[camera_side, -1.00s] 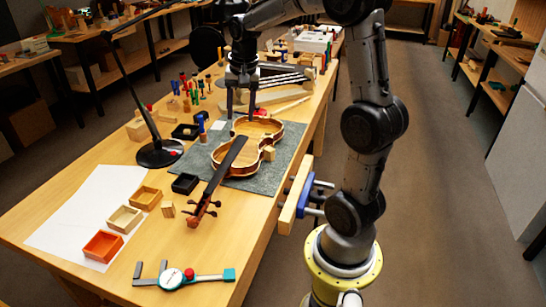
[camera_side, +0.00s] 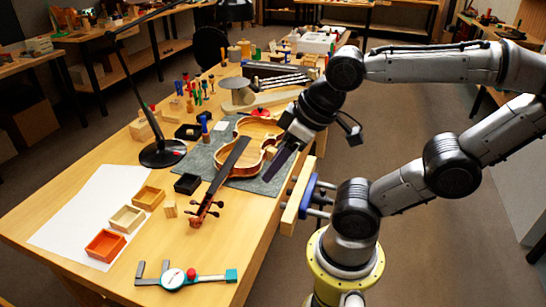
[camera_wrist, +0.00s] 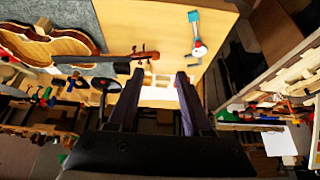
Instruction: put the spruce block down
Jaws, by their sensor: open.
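No block is in my gripper. My gripper (camera_side: 270,177) is open and empty, tilted beside the right edge of the violin body. Its two dark fingers show spread apart in the wrist view (camera_wrist: 157,78). One small pale wooden block (camera_side: 271,153) sits at the near edge of the violin (camera_side: 228,157), by its waist, close to the fingers; it also shows in the wrist view (camera_wrist: 43,25). Another small pale block (camera_side: 170,209) stands on the bench beside the trays. I cannot tell which of the two is the spruce block.
The violin lies on a grey mat (camera_side: 262,186). An orange tray (camera_side: 105,245), two wooden trays and a black tray (camera_side: 187,184) stand to the left. A caliper (camera_side: 185,277) lies in front. A lamp base (camera_side: 162,153) and upright tools are farther back. The front right bench is clear.

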